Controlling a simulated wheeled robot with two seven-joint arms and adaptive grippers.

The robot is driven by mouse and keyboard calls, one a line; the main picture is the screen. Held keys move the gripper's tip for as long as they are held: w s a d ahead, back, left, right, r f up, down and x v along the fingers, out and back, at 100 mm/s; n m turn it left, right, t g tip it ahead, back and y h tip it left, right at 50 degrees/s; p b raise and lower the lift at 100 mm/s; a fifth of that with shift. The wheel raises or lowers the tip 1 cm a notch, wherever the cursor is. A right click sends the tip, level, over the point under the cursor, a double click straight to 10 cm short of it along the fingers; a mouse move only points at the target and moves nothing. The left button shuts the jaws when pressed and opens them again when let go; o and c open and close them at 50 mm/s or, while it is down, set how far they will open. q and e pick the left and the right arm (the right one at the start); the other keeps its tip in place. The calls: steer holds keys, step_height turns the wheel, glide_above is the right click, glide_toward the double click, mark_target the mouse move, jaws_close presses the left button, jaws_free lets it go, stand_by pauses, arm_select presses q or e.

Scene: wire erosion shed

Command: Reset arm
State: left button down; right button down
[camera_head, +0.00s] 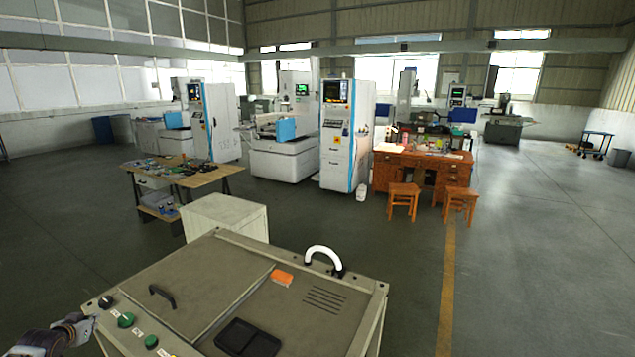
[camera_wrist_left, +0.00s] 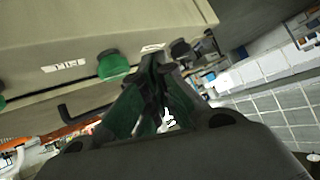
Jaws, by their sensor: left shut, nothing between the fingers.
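My left gripper (camera_head: 88,324) comes in at the lower left of the head view, beside the front left corner of a beige machine cabinet (camera_head: 208,252). Its fingers are shut and empty, and they also show in the left wrist view (camera_wrist_left: 152,66). In that view the fingertips are close to the cabinet's edge, between a green knob (camera_wrist_left: 113,65) and a black knob (camera_wrist_left: 181,49); I cannot tell whether they touch it. My right gripper is not in view.
On the cabinet are a black handle (camera_head: 162,293), an orange block (camera_head: 282,278), a black tray (camera_head: 247,338) and a white curved handle (camera_head: 324,254). A cluttered workbench (camera_head: 205,178), white machines and a wooden desk (camera_head: 385,172) stand beyond.

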arm_select(q)
steer(key=s+d+f+m+g, duration=0.1)
steer(key=s+f, duration=0.4)
steer(key=f, duration=0.4)
steer(key=s+d+f+m+g+y, duration=0.1)
steer(key=s+f, duration=0.4)
steer(key=f, duration=0.5)
steer(key=s+d+f+m+g, duration=0.1)
steer(key=s+f, duration=0.5)
steer(key=f, duration=0.3)
steer(key=s+d+f+m+g+b, duration=0.1)
steer(key=s+d+f, duration=0.2)
steer(key=s+f, duration=0.15)
steer(key=s+d+f+g, duration=0.1)
steer(key=s+d+f, duration=0.3)
steer(key=f, duration=0.2)
steer(key=s+d+f+g+h+b, duration=0.1)
steer(key=s+d+f, duration=0.5)
steer(key=s+d, duration=0.4)
steer(key=s+d+f+g+h, duration=0.2)
steer(key=s+d+f, duration=0.4)
steer(key=s+d, duration=0.4)
steer(key=s+d+f+g+h+b, duration=0.1)
steer(key=s+d+f, duration=0.5)
steer(key=s+d, duration=0.5)
steer(key=d, duration=0.4)
steer(key=shift+d+f+h+b, duration=0.2)
steer(key=shift+h+b, duration=0.1)
steer(key=shift+h, duration=0.1)
steer(key=shift+s+a, duration=0.1)
